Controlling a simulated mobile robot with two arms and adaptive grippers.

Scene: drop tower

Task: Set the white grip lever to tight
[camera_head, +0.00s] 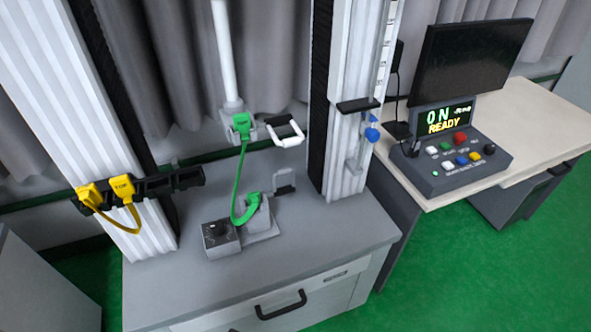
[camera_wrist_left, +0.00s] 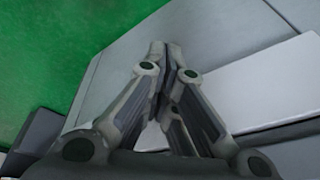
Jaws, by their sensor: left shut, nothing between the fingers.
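The white grip lever (camera_head: 290,134) is a white U-shaped handle at the right side of the upper grip. The upper grip hangs from a white vertical rod (camera_head: 226,50), and a green plug (camera_head: 242,124) sits on it. A green cable (camera_head: 238,180) runs from there down to the lower grip (camera_head: 258,216) on the tower base. My left gripper (camera_wrist_left: 168,50) shows only in the left wrist view, with its fingertips together and nothing between them. It is over a grey surface, away from the lever. My right gripper is in neither view.
A yellow cable (camera_head: 122,190) hangs on a black rack at the left column. A control box (camera_head: 458,162) with a screen reading ON and READY stands on the side table (camera_head: 540,130). The front base top is clear.

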